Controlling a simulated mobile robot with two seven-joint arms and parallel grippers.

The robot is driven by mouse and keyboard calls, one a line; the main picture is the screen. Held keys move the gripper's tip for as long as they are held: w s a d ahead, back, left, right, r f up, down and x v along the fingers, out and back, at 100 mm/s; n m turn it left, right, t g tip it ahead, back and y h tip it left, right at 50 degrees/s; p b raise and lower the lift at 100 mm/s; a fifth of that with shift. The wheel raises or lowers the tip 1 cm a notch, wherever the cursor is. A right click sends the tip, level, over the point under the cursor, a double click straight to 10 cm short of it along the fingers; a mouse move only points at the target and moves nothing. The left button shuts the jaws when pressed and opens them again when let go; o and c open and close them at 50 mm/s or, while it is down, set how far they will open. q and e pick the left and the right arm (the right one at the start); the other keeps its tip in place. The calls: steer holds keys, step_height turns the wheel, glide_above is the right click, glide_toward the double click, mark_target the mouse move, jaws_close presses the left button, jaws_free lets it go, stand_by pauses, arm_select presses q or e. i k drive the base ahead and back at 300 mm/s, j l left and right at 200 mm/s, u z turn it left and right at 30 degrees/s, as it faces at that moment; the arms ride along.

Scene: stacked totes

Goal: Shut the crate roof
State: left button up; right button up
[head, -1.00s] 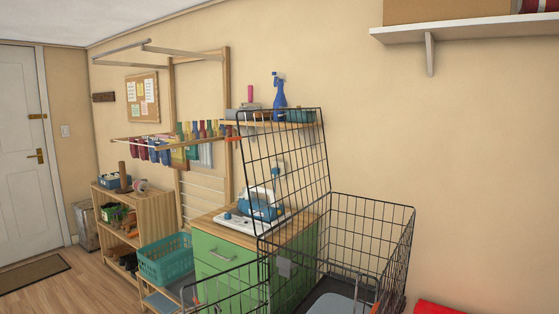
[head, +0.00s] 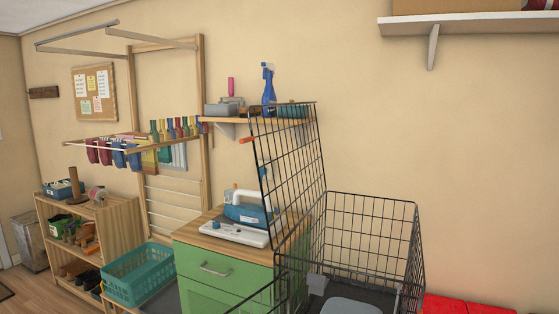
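The crate (head: 370,199) is a black wire cage at the lower right of the head view, and its lower part is cut off by the frame. Its roof (head: 290,150) is a wire panel standing open, nearly upright, above the crate's left side. An orange tab (head: 247,139) sticks out from the roof's left edge. The crate's top is uncovered. Neither of my grippers can be made out in the head view.
A green cabinet (head: 205,262) with an iron (head: 245,208) on top stands behind the roof. A small shelf with a blue spray bottle (head: 268,88) is close behind the roof's top. A teal basket (head: 140,272) is at left; red objects (head: 465,305) lie at right.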

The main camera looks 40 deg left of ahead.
mark_target(250, 139)
steer(key=k+j, duration=0.1)
steer(key=j, duration=0.4)
steer(key=k+j, duration=0.1)
steer(key=j, duration=0.85)
steer(key=k+j, duration=0.15)
steer(key=j, duration=0.35)
steer(key=k+j, duration=0.1)
steer(key=j, duration=0.35)
steer(key=k+j, duration=0.1)
steer(key=j, duration=0.4)
steer(key=i+j+u, duration=0.15)
steer(key=i+j, duration=0.35)
